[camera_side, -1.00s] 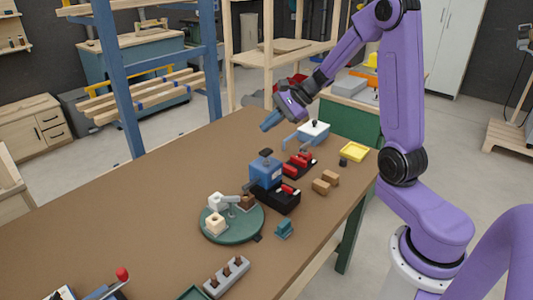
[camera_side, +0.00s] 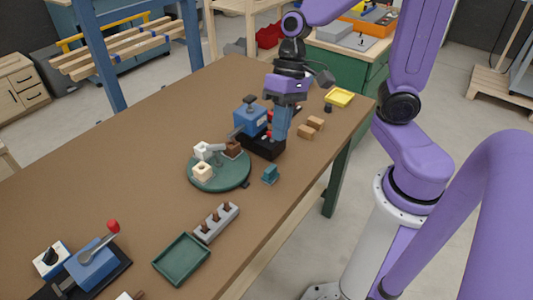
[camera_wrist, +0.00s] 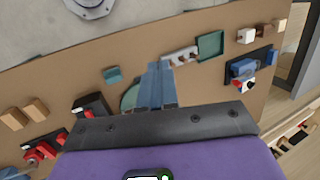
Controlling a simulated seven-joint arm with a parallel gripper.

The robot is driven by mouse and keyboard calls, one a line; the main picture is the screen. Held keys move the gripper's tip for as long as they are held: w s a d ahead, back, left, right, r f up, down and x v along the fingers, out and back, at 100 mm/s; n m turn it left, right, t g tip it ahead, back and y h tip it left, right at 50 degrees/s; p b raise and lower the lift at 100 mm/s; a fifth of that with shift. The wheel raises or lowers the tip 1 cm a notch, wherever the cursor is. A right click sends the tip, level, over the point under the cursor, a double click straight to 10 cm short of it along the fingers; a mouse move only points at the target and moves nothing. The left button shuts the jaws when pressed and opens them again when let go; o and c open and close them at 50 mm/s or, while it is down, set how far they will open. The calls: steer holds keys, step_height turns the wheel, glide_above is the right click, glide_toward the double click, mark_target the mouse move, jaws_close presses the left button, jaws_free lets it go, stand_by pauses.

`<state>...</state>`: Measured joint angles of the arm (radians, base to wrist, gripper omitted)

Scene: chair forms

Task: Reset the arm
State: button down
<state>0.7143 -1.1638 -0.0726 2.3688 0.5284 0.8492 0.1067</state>
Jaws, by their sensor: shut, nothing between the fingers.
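My gripper (camera_side: 280,138) points down over the right part of the table, its blue fingers together with nothing between them. In the side view it is in front of the black block beside the blue box (camera_side: 251,120), and hides part of the things behind it. I cannot tell whether its tips touch anything. In the wrist view my gripper (camera_wrist: 156,68) shows as two blue fingers side by side, in front of part of the green round plate (camera_wrist: 129,98).
The brown table (camera_side: 110,170) is bare at left. The green round plate (camera_side: 218,182) holds small blocks.

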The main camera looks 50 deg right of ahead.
steer(key=s+d+n+t+h, duration=0.1)
steer(key=s+d+n+h, duration=0.2)
steer(key=s+n, duration=0.8)
steer(key=shift+s+n+h, duration=0.4)
steer(key=shift+n+h, duration=0.1)
steer(key=shift+n, duration=0.4)
